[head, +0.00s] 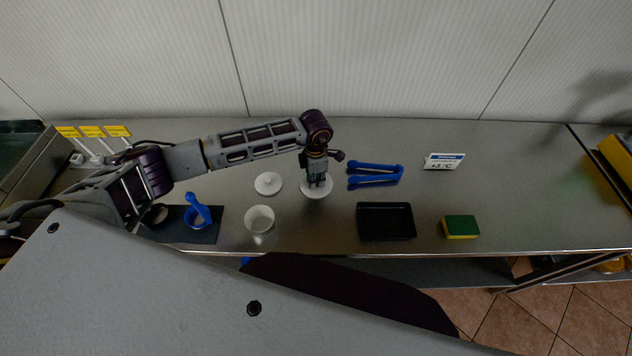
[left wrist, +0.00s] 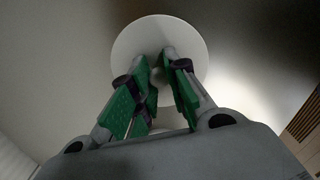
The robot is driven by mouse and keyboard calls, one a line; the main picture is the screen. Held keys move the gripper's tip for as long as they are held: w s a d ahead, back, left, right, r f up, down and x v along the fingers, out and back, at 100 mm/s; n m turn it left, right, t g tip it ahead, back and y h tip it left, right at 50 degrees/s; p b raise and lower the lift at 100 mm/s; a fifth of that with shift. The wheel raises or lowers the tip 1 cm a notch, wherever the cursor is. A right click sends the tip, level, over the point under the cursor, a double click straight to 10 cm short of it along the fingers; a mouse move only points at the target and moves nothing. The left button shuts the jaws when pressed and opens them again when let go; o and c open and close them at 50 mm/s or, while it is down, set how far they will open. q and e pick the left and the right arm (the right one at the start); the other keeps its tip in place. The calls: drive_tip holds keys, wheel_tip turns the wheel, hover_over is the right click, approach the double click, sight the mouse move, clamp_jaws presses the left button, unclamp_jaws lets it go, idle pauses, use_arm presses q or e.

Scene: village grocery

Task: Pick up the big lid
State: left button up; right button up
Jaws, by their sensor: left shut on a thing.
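The big lid (head: 316,192) is a white round disc on the steel counter, under my left gripper (head: 318,182). My left gripper points straight down and is shut on the lid's middle, where a knob would be; the fingers hide that part. In the left wrist view the lid (left wrist: 185,37) spreads out beyond the green-padded fingers (left wrist: 160,85). I cannot tell whether the lid touches the counter. A smaller white lid (head: 268,183) with a knob lies on the counter to the left. My right gripper is not in view.
A white bowl (head: 260,219) stands in front of the small lid. Blue tongs (head: 375,176), a black tray (head: 386,221), a sponge (head: 461,227) and a price sign (head: 443,161) are to the right. A dark mat (head: 208,236) with a blue-handled item (head: 199,212) is at left.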

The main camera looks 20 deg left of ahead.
use_arm(q)
drive_tip(key=shift+r, duration=0.1)
wheel_tip(320, 180, up, 10)
drive_tip(key=b, duration=0.2)
idle(0.5)
idle(0.4)
